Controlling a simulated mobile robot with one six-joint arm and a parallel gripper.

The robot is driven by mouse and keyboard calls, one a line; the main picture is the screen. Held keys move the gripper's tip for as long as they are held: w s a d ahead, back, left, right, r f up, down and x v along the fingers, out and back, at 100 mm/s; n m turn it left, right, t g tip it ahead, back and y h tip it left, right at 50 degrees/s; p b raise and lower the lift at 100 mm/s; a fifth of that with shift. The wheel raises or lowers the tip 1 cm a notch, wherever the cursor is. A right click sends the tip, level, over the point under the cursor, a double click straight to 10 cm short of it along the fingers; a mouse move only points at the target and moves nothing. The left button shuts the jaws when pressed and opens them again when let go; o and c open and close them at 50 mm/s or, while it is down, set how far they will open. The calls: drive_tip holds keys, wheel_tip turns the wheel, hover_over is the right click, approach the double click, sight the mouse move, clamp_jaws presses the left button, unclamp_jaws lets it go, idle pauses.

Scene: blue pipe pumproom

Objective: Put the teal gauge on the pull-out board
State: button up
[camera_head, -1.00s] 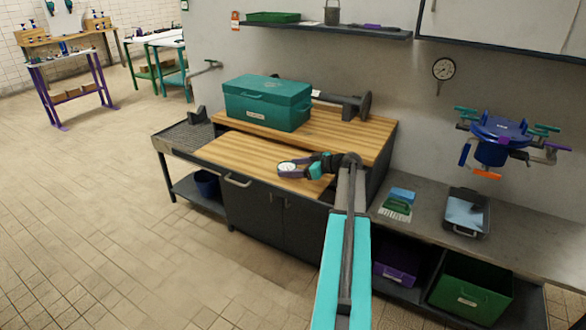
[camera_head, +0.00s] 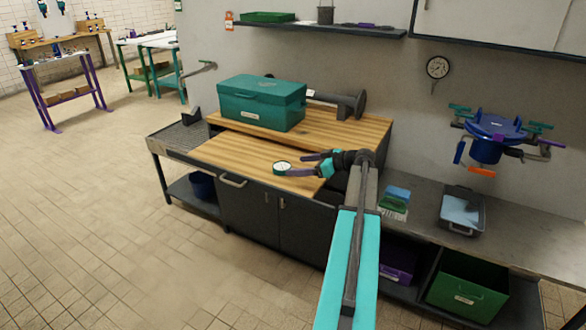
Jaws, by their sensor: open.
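The teal gauge (camera_head: 282,168) has a round pale dial and a teal rim. It appears to rest on the pull-out board (camera_head: 232,155), a wooden slab drawn out below the worktop, near its right part. My gripper (camera_head: 304,165) is open, just to the right of the gauge, with its purple-grey fingers pointing left toward it. One lower finger reaches close to the gauge's right side; I cannot tell whether they touch. The gauge's underside is hidden.
A teal toolbox (camera_head: 262,103) stands on the wooden worktop (camera_head: 350,132) behind the board. A dark vice-like fixture (camera_head: 340,102) is beside it. The board's left part is clear.

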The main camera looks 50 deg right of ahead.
drive_tip(key=shift+b+v, duration=0.3)
drive_tip(key=shift+v, duration=2.55)
